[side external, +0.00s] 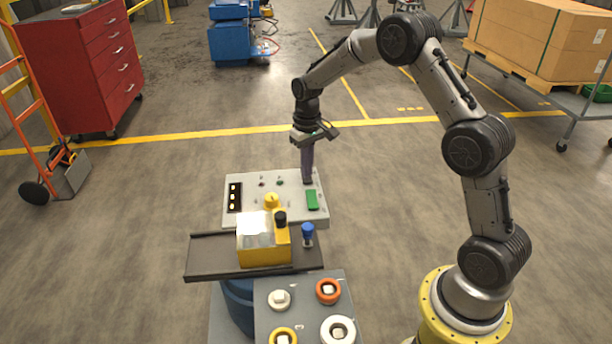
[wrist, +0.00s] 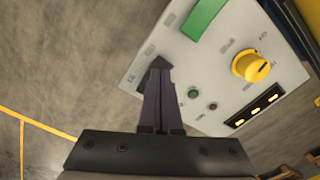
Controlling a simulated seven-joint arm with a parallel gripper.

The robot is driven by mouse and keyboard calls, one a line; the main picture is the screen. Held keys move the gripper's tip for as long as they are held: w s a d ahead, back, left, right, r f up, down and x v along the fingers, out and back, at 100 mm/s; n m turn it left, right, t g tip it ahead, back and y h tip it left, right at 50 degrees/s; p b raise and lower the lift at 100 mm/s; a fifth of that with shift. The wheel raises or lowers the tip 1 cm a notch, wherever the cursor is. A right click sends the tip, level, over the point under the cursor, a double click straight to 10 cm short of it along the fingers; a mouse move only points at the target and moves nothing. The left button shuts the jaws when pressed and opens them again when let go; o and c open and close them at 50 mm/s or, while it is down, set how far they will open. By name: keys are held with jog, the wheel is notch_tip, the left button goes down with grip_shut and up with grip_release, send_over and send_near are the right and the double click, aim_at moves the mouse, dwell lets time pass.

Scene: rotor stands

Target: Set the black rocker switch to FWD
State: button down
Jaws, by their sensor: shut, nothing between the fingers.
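A light grey control panel (side external: 255,212) stands in the middle of the side view and at the upper right of the wrist view (wrist: 225,65). A small black piece that looks like the rocker switch (wrist: 145,78) sits near the panel's edge, partly hidden behind my fingers. I cannot read its labels or tell which way it is tilted. My gripper (side external: 308,182) points down at the panel's far right corner, its fingers together with nothing between them. In the wrist view the fingertips (wrist: 160,64) overlap the black piece; whether they touch it is unclear.
The panel also carries a green rectangle (wrist: 203,17), a yellow knob (wrist: 250,67), a black strip with lit dots (wrist: 257,106) and small red and green buttons. A yellow box (side external: 262,240) and a blue-topped part (side external: 308,232) stand in front. Open floor lies left.

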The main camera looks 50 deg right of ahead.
notch_tip(320, 180, up, 6)
jog(key=shift+r, duration=0.15)
dwell(0.6)
jog(key=s+a+r+n+t, duration=0.1)
jog(key=s+a+r, duration=0.25)
jog(key=r, duration=0.25)
jog(key=s+a+r+t, duration=0.2)
jog(key=s+r, duration=0.2)
jog(key=r, duration=0.2)
jog(key=s+a+r+n+t, duration=0.1)
jog(key=s+a+r, duration=0.25)
jog(key=r, duration=0.25)
jog(key=s+a+f, duration=0.1)
jog(key=s+f, duration=0.2)
jog(key=s, duration=0.6)
jog(key=s+a+f+n+t, duration=0.1)
jog(key=s+a+f, duration=0.1)
jog(key=s, duration=0.8)
jog(key=shift+f+t, duration=0.3)
jog(key=shift+f, duration=0.6)
jog(key=shift+a, duration=0.1)
